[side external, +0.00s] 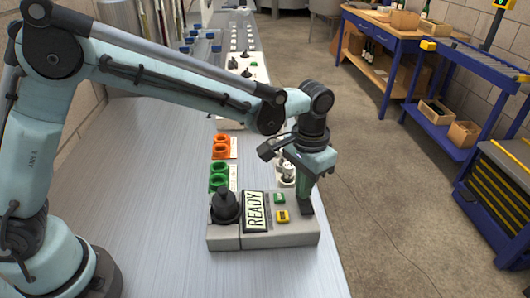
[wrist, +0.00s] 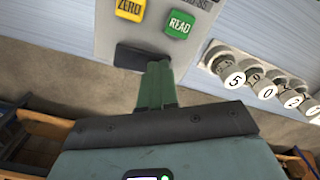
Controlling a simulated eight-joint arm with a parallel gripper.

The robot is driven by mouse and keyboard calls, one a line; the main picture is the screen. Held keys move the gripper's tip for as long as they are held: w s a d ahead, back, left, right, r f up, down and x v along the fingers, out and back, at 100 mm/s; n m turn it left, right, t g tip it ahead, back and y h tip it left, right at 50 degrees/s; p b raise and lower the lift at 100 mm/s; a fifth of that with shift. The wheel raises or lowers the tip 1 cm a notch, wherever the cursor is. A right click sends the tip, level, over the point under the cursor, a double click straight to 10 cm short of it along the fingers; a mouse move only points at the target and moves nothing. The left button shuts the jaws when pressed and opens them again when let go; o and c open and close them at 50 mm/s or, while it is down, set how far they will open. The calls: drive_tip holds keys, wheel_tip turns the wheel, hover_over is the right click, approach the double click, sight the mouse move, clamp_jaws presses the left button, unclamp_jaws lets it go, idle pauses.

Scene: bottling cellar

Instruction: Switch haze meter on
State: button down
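The haze meter (side external: 265,240) is a grey box at the near end of the bench. It has a black round part on its left and a display (side external: 255,211) reading READY. A green button (side external: 279,198) and a yellow button (side external: 282,217) sit beside it. In the wrist view these read READ (wrist: 180,24) and ZERO (wrist: 130,9). A dark rectangular part (wrist: 128,56) lies on the meter's face near the buttons. My gripper (wrist: 157,66) is shut and empty, its green fingertips beside or over that dark part. I cannot tell whether they touch it.
Orange rings (side external: 220,146) and green rings (side external: 219,177) lie behind the meter. The bench (side external: 140,170) is clear to the left. The floor lies beyond its right edge.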

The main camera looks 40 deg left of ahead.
drive_tip(key=shift+r, duration=3)
drive_tip(key=shift+a, duration=0.1)
drive_tip(key=shift+s+a+r, duration=0.1)
drive_tip(key=shift+a+r, duration=0.2)
drive_tip(key=s+a+n+t, duration=0.1)
drive_tip(key=s+a+t, duration=0.2)
drive_tip(key=s+a, duration=0.3)
drive_tip(key=s+a+r+n+t, duration=0.1)
drive_tip(key=s+a+n+t, duration=0.1)
drive_tip(key=s+a+t, duration=0.2)
drive_tip(key=s+a, duration=0.3)
drive_tip(key=a, duration=0.5)
drive_tip(key=shift+a+r, duration=0.15)
drive_tip(key=shift+r, duration=0.05)
